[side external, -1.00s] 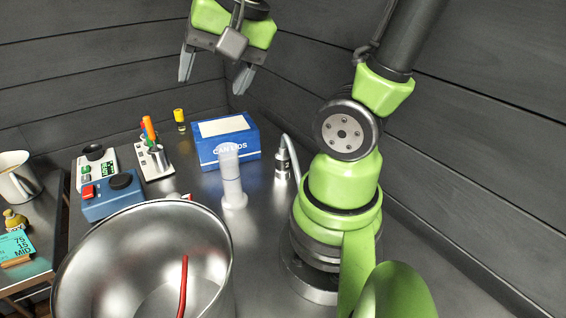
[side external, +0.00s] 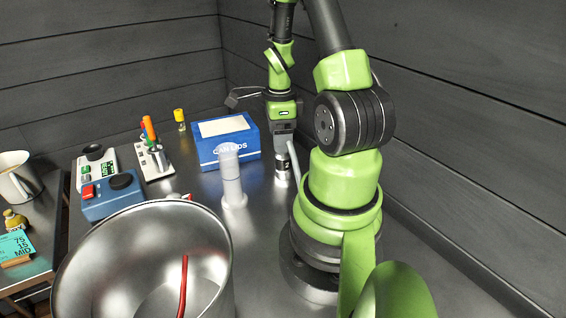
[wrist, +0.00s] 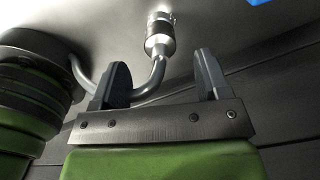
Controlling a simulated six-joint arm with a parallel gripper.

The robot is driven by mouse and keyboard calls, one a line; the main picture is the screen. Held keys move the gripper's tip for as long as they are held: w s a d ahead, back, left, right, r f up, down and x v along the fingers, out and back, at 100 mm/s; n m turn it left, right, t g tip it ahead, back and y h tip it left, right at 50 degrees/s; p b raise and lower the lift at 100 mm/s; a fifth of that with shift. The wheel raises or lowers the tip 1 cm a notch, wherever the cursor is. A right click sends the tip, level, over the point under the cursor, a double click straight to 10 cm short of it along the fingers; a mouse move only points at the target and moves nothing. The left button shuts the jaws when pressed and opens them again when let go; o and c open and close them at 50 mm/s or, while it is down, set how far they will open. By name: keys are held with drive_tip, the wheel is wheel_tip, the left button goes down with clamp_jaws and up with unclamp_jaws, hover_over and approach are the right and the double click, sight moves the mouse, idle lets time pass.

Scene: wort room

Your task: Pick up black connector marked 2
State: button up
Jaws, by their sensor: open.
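The connector (side external: 283,168) is a short upright cylinder with a black band and silver metal parts. A "2" shows on it in the side view, and a grey hose runs from it towards my base. In the wrist view the connector (wrist: 160,38) lies beyond the fingertips, between their lines, with the hose curving between the fingers. My gripper (side external: 285,147) points down just above the connector in the side view, its fingers overlapping the connector's top there. In the wrist view my gripper (wrist: 163,65) is open, with nothing held between the fingers.
A large steel pot (side external: 75,262) holding a red stick fills the front. Blue and white control boxes (side external: 112,203) stand at left. Dark plank walls are behind and to the right.

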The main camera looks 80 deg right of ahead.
sight(283, 155)
drive_tip(key=f, duration=0.5)
drive_tip(key=shift+s+f, duration=0.3)
drive_tip(key=shift+d, duration=0.1)
drive_tip(key=c, duration=1.1)
